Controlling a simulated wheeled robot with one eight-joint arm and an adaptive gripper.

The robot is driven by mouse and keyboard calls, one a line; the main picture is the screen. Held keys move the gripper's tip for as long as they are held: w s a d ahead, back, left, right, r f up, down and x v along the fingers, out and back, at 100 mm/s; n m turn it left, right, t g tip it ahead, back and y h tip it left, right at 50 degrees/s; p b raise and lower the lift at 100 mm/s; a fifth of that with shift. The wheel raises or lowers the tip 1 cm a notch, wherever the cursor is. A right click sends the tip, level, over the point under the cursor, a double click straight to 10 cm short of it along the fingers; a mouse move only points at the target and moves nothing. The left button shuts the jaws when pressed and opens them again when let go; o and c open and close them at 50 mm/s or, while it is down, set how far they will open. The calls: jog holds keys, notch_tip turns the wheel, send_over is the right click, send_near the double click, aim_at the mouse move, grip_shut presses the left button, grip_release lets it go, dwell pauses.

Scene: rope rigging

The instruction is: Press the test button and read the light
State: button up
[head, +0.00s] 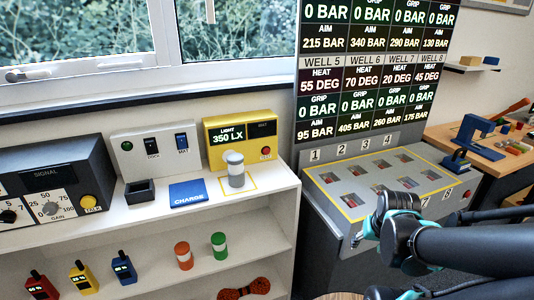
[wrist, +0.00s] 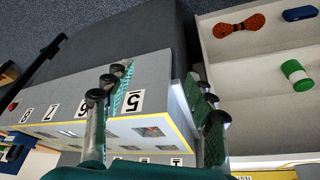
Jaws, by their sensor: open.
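A yellow meter box (head: 241,140) stands on the white shelf top below the window in the head view. Its dark display (head: 228,136) reads LIGHT 350 LX. A small red button (head: 266,152) sits at its lower right, with a tiny label that looks like TEST. A grey canister with a white lid (head: 235,169) stands in front of the box, inside a yellow outline, partly covering its front. My gripper (wrist: 157,108) is open and empty above the grey numbered console, to the right of and apart from the yellow box.
The grey console (head: 338,185) holds numbered wells. A white switch box (head: 157,150), blue CHARGE pad (head: 188,193) and dark SIGNAL unit (head: 58,172) share the shelf top. Radios and rolls stand on the shelf below. A workbench (head: 500,165) with a blue clamp is at right.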

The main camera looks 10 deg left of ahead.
grip_shut()
dwell(1.4)
